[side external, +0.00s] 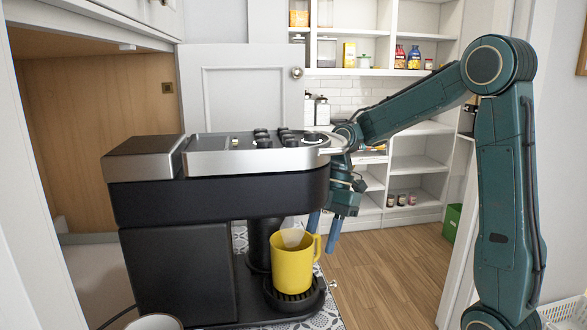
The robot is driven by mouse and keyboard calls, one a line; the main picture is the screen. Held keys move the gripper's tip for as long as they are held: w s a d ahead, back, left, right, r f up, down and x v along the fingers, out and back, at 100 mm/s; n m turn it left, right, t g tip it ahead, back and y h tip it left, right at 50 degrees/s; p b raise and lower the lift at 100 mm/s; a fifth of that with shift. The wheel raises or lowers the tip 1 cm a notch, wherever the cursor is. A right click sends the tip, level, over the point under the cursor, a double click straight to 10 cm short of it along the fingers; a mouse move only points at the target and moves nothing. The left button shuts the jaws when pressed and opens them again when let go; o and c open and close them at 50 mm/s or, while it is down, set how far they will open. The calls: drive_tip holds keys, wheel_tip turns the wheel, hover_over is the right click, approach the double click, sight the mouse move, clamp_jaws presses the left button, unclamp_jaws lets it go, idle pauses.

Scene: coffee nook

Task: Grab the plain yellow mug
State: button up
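The plain yellow mug (292,264) stands upright on the drip tray (318,297) of the coffee machine, under its spout. Its handle points right. Something pale and see-through shows just above its rim. My gripper (323,230) points down just right of the machine, beside and behind the mug's upper right side. Its two blue fingers are spread apart. The left finger is partly hidden behind the mug, and I cannot tell whether it touches the mug.
The black and silver coffee machine (178,262) fills the left middle, its body close to my gripper. The rim of a pale cup (155,322) shows at the bottom edge. Shelves (420,165) stand behind. Open floor (385,275) lies to the right.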

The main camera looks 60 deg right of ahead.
sight(317, 251)
drive_tip(key=shift+x, duration=1.9)
drive_tip(key=shift+c, duration=0.4)
clamp_jaws()
